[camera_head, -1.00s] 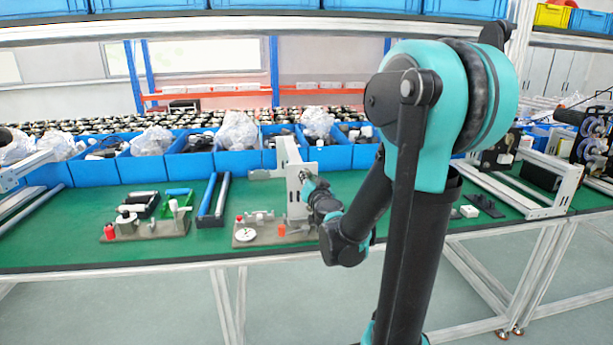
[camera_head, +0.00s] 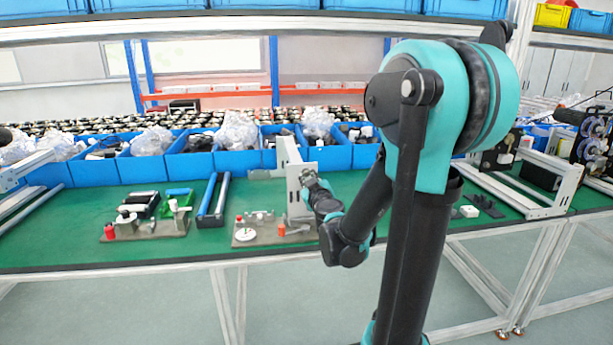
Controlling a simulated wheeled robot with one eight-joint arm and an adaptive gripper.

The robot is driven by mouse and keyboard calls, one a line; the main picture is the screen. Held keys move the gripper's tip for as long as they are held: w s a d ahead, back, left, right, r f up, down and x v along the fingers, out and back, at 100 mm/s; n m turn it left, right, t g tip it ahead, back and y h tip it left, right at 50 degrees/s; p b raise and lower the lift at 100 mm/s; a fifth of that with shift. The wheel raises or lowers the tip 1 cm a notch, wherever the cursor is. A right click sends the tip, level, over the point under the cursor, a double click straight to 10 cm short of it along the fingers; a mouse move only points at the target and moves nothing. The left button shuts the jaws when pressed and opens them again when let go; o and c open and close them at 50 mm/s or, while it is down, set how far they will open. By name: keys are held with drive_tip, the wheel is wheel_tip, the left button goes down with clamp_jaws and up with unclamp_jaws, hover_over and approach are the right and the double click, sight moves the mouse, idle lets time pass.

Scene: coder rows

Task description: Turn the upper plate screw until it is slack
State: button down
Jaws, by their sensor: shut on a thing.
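An upright white plate (camera_head: 293,165) stands on the green bench as part of a fixture. My gripper (camera_head: 306,177) is at the upper part of the plate's right face, at the end of my arm, which reaches in from the right. It is shut at the spot where the upper screw sits. The screw itself is hidden by the fingers and too small to make out. A lower screw cannot be made out either.
Grey base fixtures with small knobs and a white disc (camera_head: 245,234) sit in front of the plate. Another fixture (camera_head: 147,222) and blue-grey rails (camera_head: 213,200) are to the left. Blue bins (camera_head: 238,160) line the back. A white frame (camera_head: 530,185) stands right.

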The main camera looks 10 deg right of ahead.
drive_tip(key=c, duration=1.6)
unclamp_jaws()
drive_tip(key=shift+o, duration=0.2)
drive_tip(key=m, duration=0.4)
drive_tip(key=shift+m, duration=0.3)
drive_tip(key=m, duration=0.5)
